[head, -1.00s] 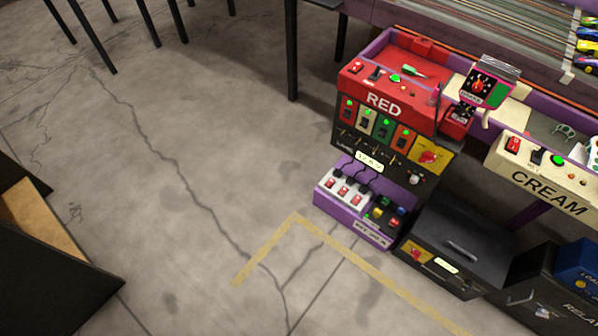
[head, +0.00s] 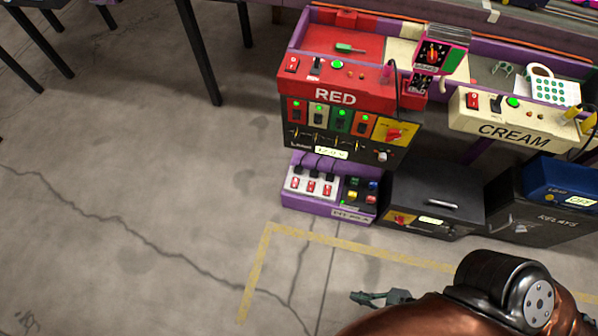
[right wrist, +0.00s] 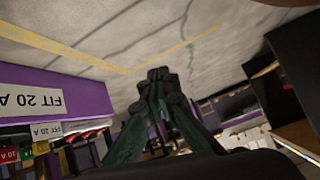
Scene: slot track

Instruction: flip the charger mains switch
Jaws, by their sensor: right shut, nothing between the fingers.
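No label reading "charger" is legible. Candidates for the mains switch are a red switch on a yellow plate (head: 402,218) on the low black box (head: 435,190), and a red rotary switch on a yellow plate (head: 394,133) on the RED panel (head: 335,96). My right gripper (head: 368,297) shows at the bottom of the head view, shut and empty, over the floor and apart from the boxes. Its dark green fingers (right wrist: 158,80) meet in the right wrist view, with the purple "FIT 20 A" ledge (right wrist: 85,97) at left. My left gripper is not in view.
A white strip with red rocker switches (head: 312,187) and several coloured fuses (head: 357,191) sit on the purple ledge. The CREAM panel (head: 515,132), a RELAYS box (head: 540,215) and a blue box (head: 565,180) stand at right. Open floor with yellow tape (head: 255,262) lies in front.

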